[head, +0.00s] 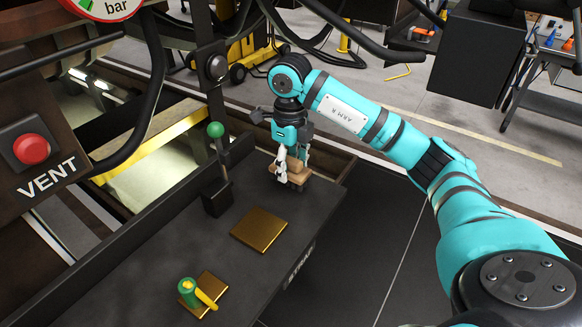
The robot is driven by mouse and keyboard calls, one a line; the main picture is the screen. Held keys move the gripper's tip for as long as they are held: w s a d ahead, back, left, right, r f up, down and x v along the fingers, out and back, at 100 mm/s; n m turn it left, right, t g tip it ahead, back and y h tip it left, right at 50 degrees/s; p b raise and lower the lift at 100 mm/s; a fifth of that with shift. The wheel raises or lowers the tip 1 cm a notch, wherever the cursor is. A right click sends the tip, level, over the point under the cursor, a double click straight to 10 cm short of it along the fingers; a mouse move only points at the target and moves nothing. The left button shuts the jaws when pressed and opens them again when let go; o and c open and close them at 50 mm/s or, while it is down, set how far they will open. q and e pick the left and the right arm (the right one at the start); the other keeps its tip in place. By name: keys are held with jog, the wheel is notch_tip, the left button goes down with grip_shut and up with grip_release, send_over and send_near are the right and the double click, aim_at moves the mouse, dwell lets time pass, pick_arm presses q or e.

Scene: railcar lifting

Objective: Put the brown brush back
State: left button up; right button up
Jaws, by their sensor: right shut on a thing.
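The brown brush (297,168) is a small tan-brown block with a darker underside. My right gripper (291,163) is shut on it from above, with its fingers on the block. The brush is near the far right end of the dark bench top (185,255), beside a low rim. I cannot tell whether its underside touches the surface. My left gripper is not in view.
A brass-coloured square plate (259,229) lies on the bench, with a green and yellow valve (196,292) on another plate nearer. A green-knobbed lever (216,131) stands left of the gripper. A VENT panel with a red button (30,149) is at left.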

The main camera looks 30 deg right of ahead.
aim_at(291, 174)
jog(key=shift+w+d, duration=0.4)
jog(key=shift+w, duration=0.05)
notch_tip(291, 174, down, 3)
jog(key=shift+f+p, duration=0.1)
jog(key=shift+p, duration=0.9)
jog(key=shift+f, duration=0.2)
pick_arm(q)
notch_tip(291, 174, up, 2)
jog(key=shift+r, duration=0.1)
pick_arm(e)
jog(key=o, duration=0.6)
jog(key=shift+f, duration=0.15)
jog(key=o, duration=0.5)
